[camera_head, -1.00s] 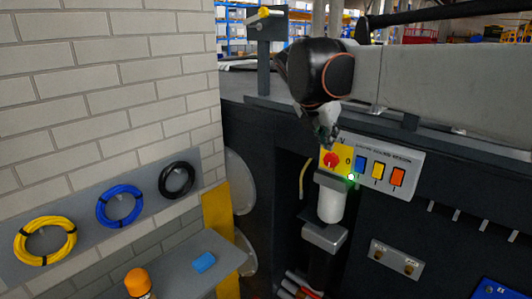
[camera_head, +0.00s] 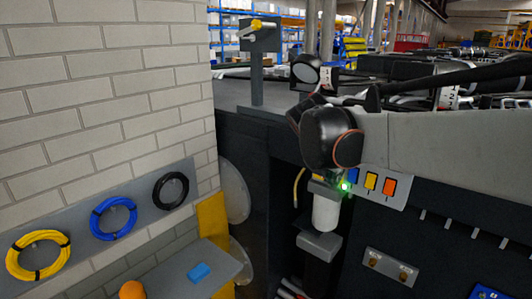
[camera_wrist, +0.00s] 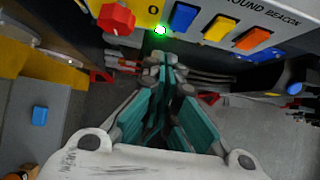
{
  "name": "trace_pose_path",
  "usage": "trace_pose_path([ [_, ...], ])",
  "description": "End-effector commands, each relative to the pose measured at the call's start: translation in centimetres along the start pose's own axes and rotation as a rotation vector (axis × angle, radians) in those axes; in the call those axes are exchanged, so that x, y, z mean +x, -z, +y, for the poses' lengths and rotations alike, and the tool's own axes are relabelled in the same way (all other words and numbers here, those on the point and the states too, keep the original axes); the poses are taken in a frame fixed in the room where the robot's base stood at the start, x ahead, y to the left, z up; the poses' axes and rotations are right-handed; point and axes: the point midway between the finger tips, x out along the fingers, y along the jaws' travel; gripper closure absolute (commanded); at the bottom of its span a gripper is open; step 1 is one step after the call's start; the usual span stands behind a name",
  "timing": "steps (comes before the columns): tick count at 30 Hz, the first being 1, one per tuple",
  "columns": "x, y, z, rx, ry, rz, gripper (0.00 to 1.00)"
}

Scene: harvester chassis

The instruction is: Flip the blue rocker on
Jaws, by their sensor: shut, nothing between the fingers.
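The blue rocker (camera_wrist: 183,17) sits on the pale control panel at the top of the wrist view, left of a yellow rocker (camera_wrist: 220,27) and an orange rocker (camera_wrist: 253,39). Which way it is tipped I cannot tell. In the head view the blue rocker (camera_head: 353,175) shows only in part beside my arm. My gripper (camera_wrist: 164,62) is shut and empty, its teal fingers together, below the panel in the wrist picture and apart from the rocker. In the head view my arm mostly hides the gripper.
A red knob (camera_wrist: 116,19) on a yellow plate is left of the blue rocker. A green light (camera_wrist: 160,30) glows between them at the panel's lower edge. A white cylinder (camera_head: 326,213) stands below the panel. Cable coils hang on the left wall.

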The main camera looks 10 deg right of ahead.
Motion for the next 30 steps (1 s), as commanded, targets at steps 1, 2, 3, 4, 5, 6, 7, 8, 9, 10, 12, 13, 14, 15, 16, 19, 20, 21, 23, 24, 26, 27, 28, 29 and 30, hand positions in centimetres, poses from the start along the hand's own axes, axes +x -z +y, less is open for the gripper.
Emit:
trace_pose_path([
  [1,0.0,1.5,-1.6,-0.005,-0.005,0.000,1.00],
  [2,0.5,1.5,-1.6,-0.005,-0.005,0.000,1.00],
  [3,1.3,1.5,-1.6,-0.006,-0.005,0.000,1.00],
  [4,1.9,1.5,-1.6,-0.006,-0.004,0.000,1.00],
  [5,2.4,1.5,-1.7,-0.006,-0.004,0.000,1.00],
  [6,3.0,1.2,-1.7,-0.005,-0.004,-0.001,1.00],
  [7,3.3,0.7,-1.7,-0.004,-0.004,-0.001,1.00],
  [8,3.6,0.3,-1.6,-0.004,-0.004,-0.001,1.00],
  [9,4.0,-0.1,-1.7,-0.004,-0.003,0.000,1.00],
  [10,4.3,-0.4,-1.7,-0.003,-0.002,0.000,1.00],
  [12,4.8,-0.9,-1.6,-0.003,-0.003,0.001,1.00],
  [13,5.0,-1.0,-1.6,-0.003,-0.003,0.001,1.00],
  [14,5.2,-1.2,-1.6,-0.003,-0.003,0.000,1.00],
  [15,5.3,-1.4,-1.6,-0.003,-0.003,0.000,1.00],
  [16,5.5,-1.4,-1.6,-0.003,-0.003,0.000,1.00],
  [19,5.6,-1.5,-1.6,-0.003,-0.003,0.000,1.00],
  [20,5.6,-1.5,-1.6,-0.003,-0.003,0.000,1.00],
  [21,5.6,-1.5,-1.6,-0.003,-0.003,0.000,1.00],
  [23,5.6,-1.5,-1.6,-0.004,-0.003,0.000,1.00],
  [24,5.6,-1.5,-1.7,-0.004,-0.003,0.000,1.00],
  [26,5.6,-1.4,-1.7,-0.004,-0.003,0.000,1.00],
  [27,5.6,-1.4,-1.7,-0.004,-0.003,0.000,1.00],
  [28,5.6,-1.4,-1.7,-0.004,-0.003,0.000,1.00],
  [29,5.6,-1.4,-1.7,-0.004,-0.003,0.000,1.00],
  [30,5.8,-1.4,-1.7,-0.004,-0.003,0.000,1.00],
])
